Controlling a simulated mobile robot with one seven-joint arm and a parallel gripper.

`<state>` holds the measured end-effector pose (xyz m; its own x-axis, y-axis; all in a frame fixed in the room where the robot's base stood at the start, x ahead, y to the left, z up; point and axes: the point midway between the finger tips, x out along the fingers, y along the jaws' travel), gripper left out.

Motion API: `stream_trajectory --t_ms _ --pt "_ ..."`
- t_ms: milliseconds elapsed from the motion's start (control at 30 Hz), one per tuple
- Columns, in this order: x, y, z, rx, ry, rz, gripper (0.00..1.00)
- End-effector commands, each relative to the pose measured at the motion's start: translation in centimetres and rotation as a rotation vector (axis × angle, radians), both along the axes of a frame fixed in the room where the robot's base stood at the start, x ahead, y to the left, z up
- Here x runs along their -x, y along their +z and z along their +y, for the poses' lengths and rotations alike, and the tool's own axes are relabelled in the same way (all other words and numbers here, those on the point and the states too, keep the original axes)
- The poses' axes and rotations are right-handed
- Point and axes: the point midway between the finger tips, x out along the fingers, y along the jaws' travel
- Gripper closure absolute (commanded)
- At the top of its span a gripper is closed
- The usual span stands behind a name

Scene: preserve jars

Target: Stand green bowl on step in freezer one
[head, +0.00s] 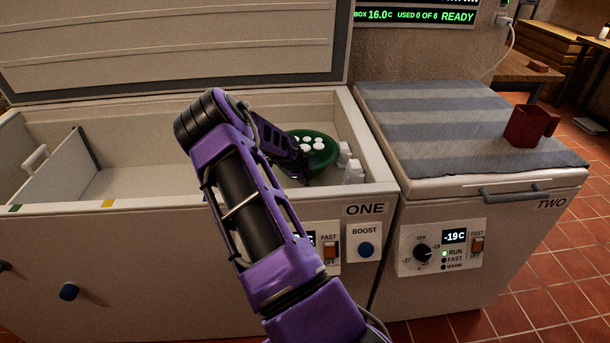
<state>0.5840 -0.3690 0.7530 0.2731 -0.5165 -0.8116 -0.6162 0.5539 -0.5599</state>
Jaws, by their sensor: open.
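The green bowl (328,160) is inside the right end of open freezer one (190,203), with several white round items in it. Whether the bowl rests on the step cannot be told, because my arm and the front wall hide its underside. My gripper (304,172) is open at the bowl's near left side, its fingers partly hidden. Whether the fingers touch the bowl or straddle its rim cannot be made out.
Freezer one's lid (170,45) is raised. Small white containers (352,172) stand right of the bowl. A white divider (55,170) stands in the left part. Freezer two is closed, with a striped cloth (440,125) and a red mug (530,126) on top.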

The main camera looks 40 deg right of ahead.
Motion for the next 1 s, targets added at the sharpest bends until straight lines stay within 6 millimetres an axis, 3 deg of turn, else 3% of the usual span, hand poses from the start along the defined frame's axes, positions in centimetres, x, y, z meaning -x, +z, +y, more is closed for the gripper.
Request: stream_trajectory --t_ms 600,1000 --pt "2.8 8.9 5.6 0.0 0.002 -0.001 0.48" --pt "3.3 9.9 6.2 -0.001 0.0 0.001 0.48"
